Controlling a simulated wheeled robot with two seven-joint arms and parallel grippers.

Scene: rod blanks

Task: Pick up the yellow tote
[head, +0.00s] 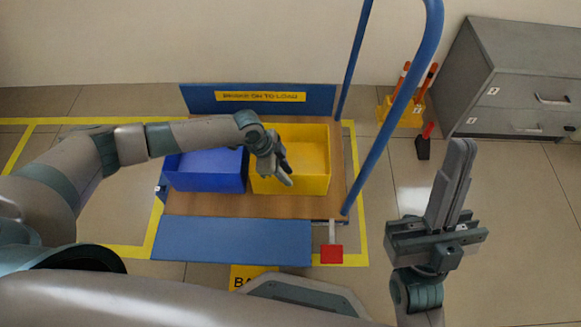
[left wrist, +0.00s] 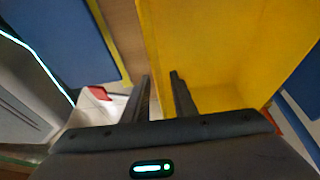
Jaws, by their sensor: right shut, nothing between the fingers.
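The yellow tote (head: 315,184) is an open, empty-looking box on the wooden deck of a cart, right of a blue tote (head: 207,180). My left gripper (head: 288,177) reaches over the yellow tote from the left, its fingers pointing down toward the near right. In the left wrist view the yellow tote (left wrist: 215,45) fills the upper right. The fingers of my left gripper (left wrist: 160,90) are apart there, near a tote wall; whether they touch it I cannot tell. My right gripper (head: 458,165) is raised at the right, shut and empty, fingers pointing up.
The cart has a blue back panel (head: 200,98), a lowered blue front flap (head: 230,240) and a tall blue handle rail (head: 385,130) right of the totes. A red pedal (head: 332,255) sits at its front right. A grey cabinet (head: 520,80) stands far right.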

